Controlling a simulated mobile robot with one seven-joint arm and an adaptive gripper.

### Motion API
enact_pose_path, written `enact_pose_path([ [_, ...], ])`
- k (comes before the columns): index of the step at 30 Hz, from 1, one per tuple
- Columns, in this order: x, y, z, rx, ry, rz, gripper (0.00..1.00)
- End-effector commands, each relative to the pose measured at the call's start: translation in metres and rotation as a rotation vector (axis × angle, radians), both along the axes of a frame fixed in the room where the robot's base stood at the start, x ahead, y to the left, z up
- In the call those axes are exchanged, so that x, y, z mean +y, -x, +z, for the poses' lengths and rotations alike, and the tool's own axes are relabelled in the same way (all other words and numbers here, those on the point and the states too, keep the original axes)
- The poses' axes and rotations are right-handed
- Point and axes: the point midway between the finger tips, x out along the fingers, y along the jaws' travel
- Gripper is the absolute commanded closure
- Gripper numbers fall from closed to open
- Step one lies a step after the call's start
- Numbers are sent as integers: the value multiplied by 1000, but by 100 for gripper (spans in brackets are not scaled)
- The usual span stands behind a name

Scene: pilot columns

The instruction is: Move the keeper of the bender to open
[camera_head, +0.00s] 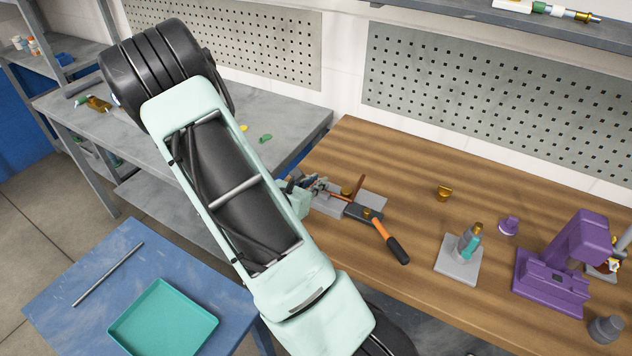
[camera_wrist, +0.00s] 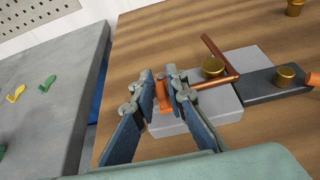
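The bender is a grey base plate (camera_wrist: 219,105) on the wooden bench, with a brass round former (camera_wrist: 213,67) and a bent copper tube (camera_wrist: 214,82). The keeper (camera_wrist: 163,94) appears to be the small orange upright piece at the plate's left edge. My gripper (camera_wrist: 161,83) has its two fingers on either side of this piece, with narrow gaps seeming to show; contact is unclear. In the head view my arm partly hides my gripper (camera_head: 307,186).
Right of the bender are a brass piece (camera_head: 444,193), a grey stand with a teal part (camera_head: 460,262), a purple knob (camera_head: 509,225) and a purple press (camera_head: 560,270). A teal tray (camera_head: 165,322) lies on the blue table. A grey bench (camera_wrist: 50,95) stands left.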

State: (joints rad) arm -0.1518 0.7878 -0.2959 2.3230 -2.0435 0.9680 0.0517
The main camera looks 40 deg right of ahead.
Motion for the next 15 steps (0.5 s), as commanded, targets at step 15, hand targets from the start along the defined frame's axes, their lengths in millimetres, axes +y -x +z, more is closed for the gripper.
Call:
enact_pose_path([
  [15, 1, -2, 1, -2, 0, -33, 100],
])
